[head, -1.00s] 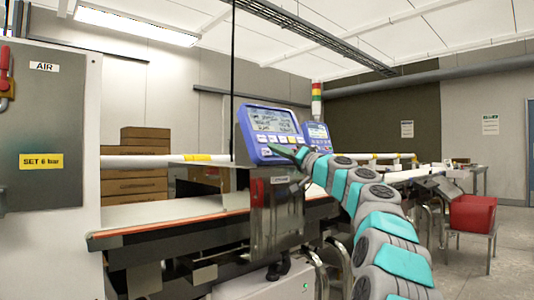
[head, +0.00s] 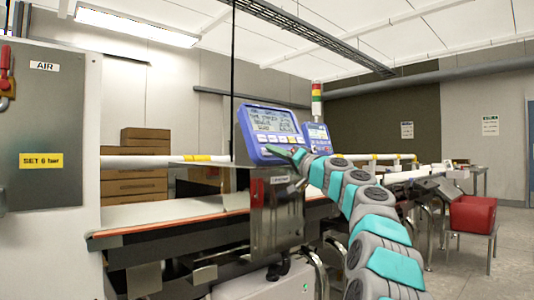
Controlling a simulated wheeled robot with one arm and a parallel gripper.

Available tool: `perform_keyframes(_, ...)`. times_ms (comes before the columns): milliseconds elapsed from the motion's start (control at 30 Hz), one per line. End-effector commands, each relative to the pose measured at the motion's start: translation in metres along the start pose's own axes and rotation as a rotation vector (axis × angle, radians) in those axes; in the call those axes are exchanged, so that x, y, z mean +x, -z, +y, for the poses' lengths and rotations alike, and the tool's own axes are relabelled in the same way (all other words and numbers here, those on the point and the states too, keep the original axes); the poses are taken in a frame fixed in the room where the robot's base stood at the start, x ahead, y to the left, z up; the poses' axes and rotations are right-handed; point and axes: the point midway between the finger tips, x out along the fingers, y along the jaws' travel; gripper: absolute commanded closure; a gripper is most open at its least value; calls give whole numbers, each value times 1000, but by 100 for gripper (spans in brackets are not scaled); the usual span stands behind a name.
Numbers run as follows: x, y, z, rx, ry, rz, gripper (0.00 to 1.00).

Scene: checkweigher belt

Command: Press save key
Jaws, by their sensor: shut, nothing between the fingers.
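A blue control panel (head: 272,122) with a lit screen and a row of light keys below it stands above the belt, left of centre in the head view. The key labels are too small to read, so I cannot tell which is the save key. My gripper (head: 270,150) reaches in from the right, shut and empty, with its tip at the lower part of the panel over the keys. I cannot tell whether the tip touches a key.
A grey cabinet (head: 50,130) stands at the left. A second blue panel (head: 317,135) stands behind. A red bin (head: 472,213) sits on a stool at the right.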

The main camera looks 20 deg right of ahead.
Motion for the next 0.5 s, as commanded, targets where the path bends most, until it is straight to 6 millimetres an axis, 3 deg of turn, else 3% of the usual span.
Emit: perform_keyframes(500,4,-3,3,0,0,-1,100)
